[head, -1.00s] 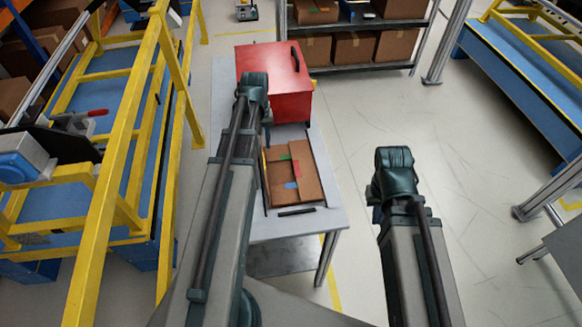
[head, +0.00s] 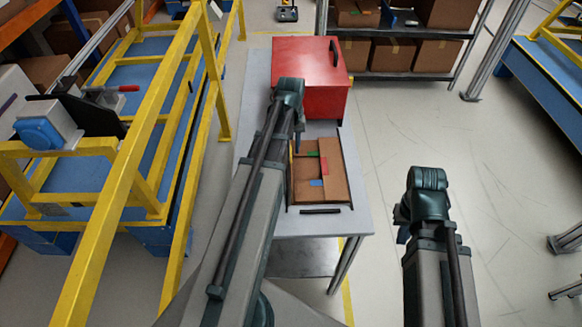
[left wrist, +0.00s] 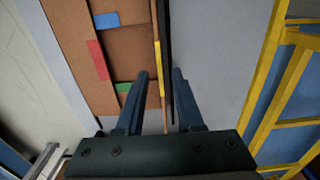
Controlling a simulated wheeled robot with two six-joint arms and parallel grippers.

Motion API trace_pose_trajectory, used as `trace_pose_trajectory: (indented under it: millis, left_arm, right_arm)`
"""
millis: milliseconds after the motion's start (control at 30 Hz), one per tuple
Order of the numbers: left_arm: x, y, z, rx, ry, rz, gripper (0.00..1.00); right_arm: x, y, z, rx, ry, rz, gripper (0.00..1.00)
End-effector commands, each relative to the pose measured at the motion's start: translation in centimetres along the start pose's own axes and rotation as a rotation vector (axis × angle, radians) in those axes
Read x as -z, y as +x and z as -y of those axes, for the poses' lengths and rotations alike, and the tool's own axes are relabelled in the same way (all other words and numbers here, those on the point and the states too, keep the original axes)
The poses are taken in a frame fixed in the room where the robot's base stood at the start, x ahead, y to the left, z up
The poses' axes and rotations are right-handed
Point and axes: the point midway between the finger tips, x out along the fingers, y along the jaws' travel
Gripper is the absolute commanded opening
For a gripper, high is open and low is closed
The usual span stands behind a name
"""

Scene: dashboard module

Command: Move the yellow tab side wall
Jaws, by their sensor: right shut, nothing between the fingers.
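The yellow tab (left wrist: 157,54) is a thin strip on the long side wall of an open brown cardboard box, beside a dark edge in the left wrist view. The box (head: 335,184) lies on a grey table and has green, red and blue tabs. My left gripper (left wrist: 160,73) is open above that side, with one finger over the box and the other past the dark edge. The yellow strip and dark edge run between the fingers; contact cannot be told. My right gripper (head: 402,234) is shut and empty, right of the table, its fingers mostly hidden.
A red case (head: 309,75) with a black handle stands at the far end of the table (head: 352,217). A black bar (head: 320,211) lies at the near end. A yellow frame (head: 150,135) stands to the left. Open floor lies to the right.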

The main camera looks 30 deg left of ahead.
Motion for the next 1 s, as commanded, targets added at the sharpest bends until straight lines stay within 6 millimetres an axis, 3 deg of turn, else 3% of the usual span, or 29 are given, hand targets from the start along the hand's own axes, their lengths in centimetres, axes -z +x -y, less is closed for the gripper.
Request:
trace_pose_trajectory:
  millis: [33,400,833,867,1000]
  left_arm:
    - [0.0,1.5,0.0,0.000,0.000,0.000,0.36]
    - [0.0,6.3,0.0,0.000,0.000,0.000,0.36]
    - [0.0,7.0,0.0,0.000,0.000,0.000,0.36]
    - [0.0,7.0,0.0,0.000,0.000,0.000,0.34]
    - [0.0,7.0,0.0,0.000,0.000,0.000,0.09]
  right_arm:
    - [0.1,1.5,0.1,0.000,0.000,0.000,0.00]
    - [0.4,6.3,0.6,0.000,0.000,0.000,0.00]
    - [0.4,7.0,0.7,0.000,0.000,0.000,0.00]
    - [0.4,7.0,0.7,0.000,0.000,0.000,0.00]
    - [0.4,7.0,0.7,0.000,0.000,0.000,0.00]
